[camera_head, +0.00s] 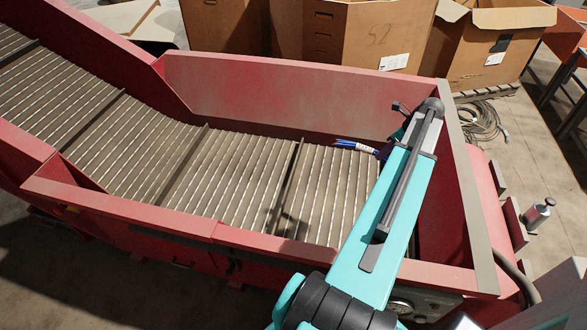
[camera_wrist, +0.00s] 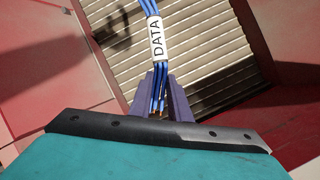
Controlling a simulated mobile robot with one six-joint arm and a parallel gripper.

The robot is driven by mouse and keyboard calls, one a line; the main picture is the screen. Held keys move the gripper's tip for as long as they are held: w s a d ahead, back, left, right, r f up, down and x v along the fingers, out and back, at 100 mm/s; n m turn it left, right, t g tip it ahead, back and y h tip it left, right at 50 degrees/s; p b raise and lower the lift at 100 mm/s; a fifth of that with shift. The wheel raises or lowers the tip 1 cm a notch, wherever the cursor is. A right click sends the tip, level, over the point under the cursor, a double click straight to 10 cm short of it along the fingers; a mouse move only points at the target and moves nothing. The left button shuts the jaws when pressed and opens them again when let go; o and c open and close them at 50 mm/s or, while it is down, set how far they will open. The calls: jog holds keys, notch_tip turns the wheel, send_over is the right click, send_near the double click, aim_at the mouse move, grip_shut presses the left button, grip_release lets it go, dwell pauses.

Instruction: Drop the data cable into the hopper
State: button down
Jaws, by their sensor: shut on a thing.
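The data cable (camera_wrist: 156,42) is a bundle of blue wires with a white tag that reads DATA. In the wrist view my gripper (camera_wrist: 161,88) is shut on it near its cut ends, and the rest runs up out of the picture. In the head view the cable (camera_head: 352,145) sticks out to the left of my gripper, which is mostly hidden behind my arm. The hopper (camera_head: 300,90) is a red-walled bin with a slatted metal belt floor (camera_head: 235,165). The cable appears to hang over the belt at the hopper's right end, apart from the slats.
The slatted belt climbs to the upper left. Cardboard boxes (camera_head: 370,35) stand behind the hopper. A coil of grey cable (camera_head: 482,122) lies on the floor at right, and a small metal canister (camera_head: 538,214) stands at the far right. The belt's visible part is bare.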

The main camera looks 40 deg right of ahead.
jog(key=c, duration=1.6)
grip_release()
jog(key=shift+r, duration=0.1)
jog(key=shift+b+v, duration=1.2)
jog(key=shift+v, duration=5.6)
